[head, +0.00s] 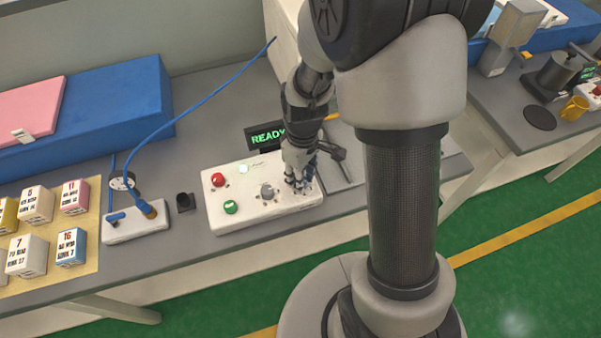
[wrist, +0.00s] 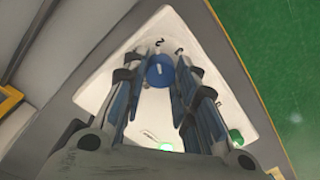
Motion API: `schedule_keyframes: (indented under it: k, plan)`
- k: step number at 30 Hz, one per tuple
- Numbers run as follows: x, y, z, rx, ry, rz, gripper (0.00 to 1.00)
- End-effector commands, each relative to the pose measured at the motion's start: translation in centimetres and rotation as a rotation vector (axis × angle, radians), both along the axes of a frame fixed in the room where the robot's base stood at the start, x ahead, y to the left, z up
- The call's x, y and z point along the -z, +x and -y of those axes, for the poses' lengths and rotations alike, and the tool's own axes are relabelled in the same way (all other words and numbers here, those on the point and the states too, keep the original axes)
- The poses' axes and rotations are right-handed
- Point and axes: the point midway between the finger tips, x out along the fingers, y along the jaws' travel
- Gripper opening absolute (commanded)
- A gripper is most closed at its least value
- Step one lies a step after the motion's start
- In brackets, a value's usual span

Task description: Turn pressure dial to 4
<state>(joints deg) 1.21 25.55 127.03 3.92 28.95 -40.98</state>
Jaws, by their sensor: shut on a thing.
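The white control panel (head: 245,212) lies on the grey bench and also fills the middle of the wrist view (wrist: 98,88). A blue dial (wrist: 158,74) with a pale pointer line sits on it. A "2" shows just beyond the dial, with another mark to its right that I cannot read surely. My gripper (head: 298,184) reaches down onto the panel's right part and hides the dial in the head view. In the wrist view my gripper's fingers (wrist: 165,66) are closed around the dial's two sides. No label naming the dial is readable.
The panel also carries a red button (head: 217,180), a green button (head: 231,207) and a grey knob (head: 267,190). A display (head: 266,137) behind reads READY. A white block with a blue cable (head: 130,228) stands at left, near several small numbered boxes.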

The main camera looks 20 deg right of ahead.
Motion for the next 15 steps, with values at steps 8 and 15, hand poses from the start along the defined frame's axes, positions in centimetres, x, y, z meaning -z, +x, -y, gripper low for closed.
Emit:
schedule_keyframes:
  k: [8,15]
  plan:
    - [-0.12,-0.01,0.05,0.262,0.000,0.000,0.03]
    - [-0.12,-0.03,0.10,0.490,0.000,0.000,0.03]
